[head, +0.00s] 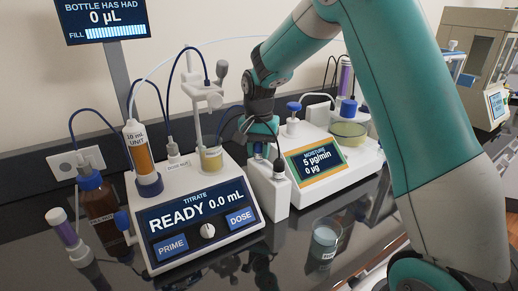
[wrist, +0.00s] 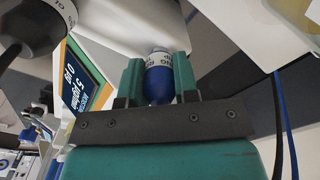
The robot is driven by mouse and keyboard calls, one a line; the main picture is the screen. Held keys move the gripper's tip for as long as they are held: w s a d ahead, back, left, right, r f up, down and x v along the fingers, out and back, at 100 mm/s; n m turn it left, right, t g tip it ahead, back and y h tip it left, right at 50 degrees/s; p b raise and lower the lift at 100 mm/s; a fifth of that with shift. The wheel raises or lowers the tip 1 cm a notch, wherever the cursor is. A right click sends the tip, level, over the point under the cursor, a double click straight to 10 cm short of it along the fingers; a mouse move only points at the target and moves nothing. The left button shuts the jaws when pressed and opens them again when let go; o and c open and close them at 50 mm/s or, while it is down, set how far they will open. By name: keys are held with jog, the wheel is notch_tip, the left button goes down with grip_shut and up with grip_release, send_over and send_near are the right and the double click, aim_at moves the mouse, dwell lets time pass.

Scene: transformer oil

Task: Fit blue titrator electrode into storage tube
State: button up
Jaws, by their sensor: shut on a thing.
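My gripper (wrist: 158,82) is shut on the blue electrode (wrist: 157,92), with one teal finger on each side of its blue, white-lettered body. In the head view my gripper (head: 260,128) is above a narrow white block (head: 268,190) between the two instruments. The electrode is mostly hidden there by the gripper and wrist. A dark electrode-like body (head: 279,168) stands at the block's top; a dark lettered cylinder (wrist: 38,28) shows at upper left in the wrist view. I cannot clearly make out the storage tube's opening or whether the electrode's tip is in it.
The titrator (head: 205,215) reads READY 0.0 mL, left of the block. The moisture instrument (head: 325,165) is to its right. A brown bottle (head: 98,205) and a small tube on a stand (head: 68,235) are at far left. A glass beaker (head: 325,243) stands in front.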

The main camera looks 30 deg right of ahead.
jog(key=shift+f, duration=0.15)
jog(key=o, duration=1)
notch_tip(320, 180, up, 18)
jog(key=b, duration=0.1)
jog(key=shift+f, duration=0.2)
jog(key=shift+s, duration=0.1)
